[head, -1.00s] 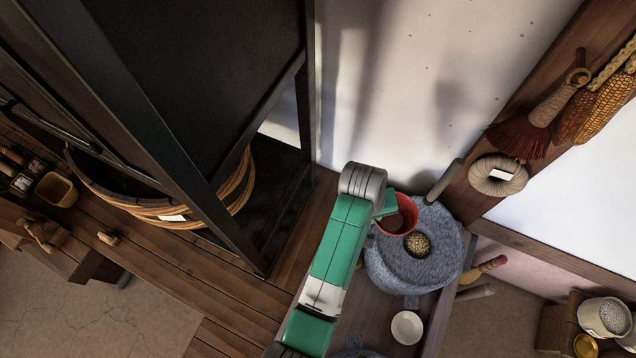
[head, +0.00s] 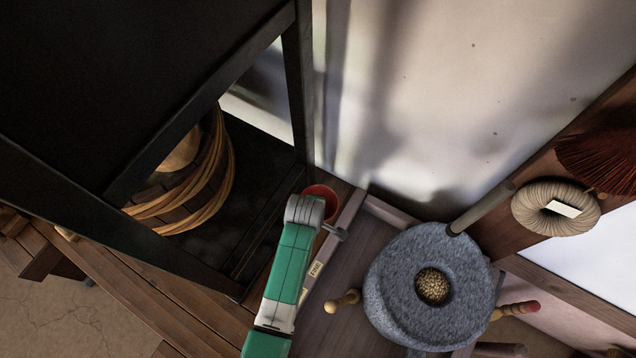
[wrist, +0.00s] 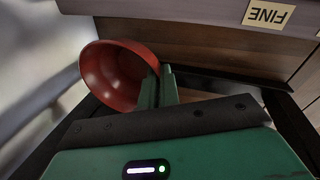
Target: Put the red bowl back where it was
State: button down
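The red bowl (head: 320,192) is in the head view just beyond the end of my arm, which hides part of it. In the wrist view the red bowl (wrist: 112,72) is at the upper left, tilted in the picture with its inside showing. The green fingers of my gripper (wrist: 158,88) are close together at the bowl's rim and hold it there. The bowl is over or near the strip of wood between the black-framed cabinet and the quern's tray. I cannot tell whether its base touches anything.
The grey stone quern (head: 395,290) with grain in its eye stands on the wooden tray (head: 335,285), right of my arm. A "FINE" label (wrist: 268,13) is on the tray's edge. The black cabinet frame (head: 300,90), with a hooped tub (head: 190,190) inside, stands close on the left.

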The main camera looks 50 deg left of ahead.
notch_tip(320, 180, down, 15)
jog(key=b, duration=0.6)
jog(key=shift+r+b, duration=0.2)
jog(key=shift+b, duration=0.15)
jog(key=shift+f, duration=0.2)
jog(key=c, duration=1.6)
grip_release()
jog(key=shift+c, duration=0.2)
jog(key=p+v, duration=0.7)
jog(key=v, duration=0.5)
jog(key=shift+r, duration=0.15)
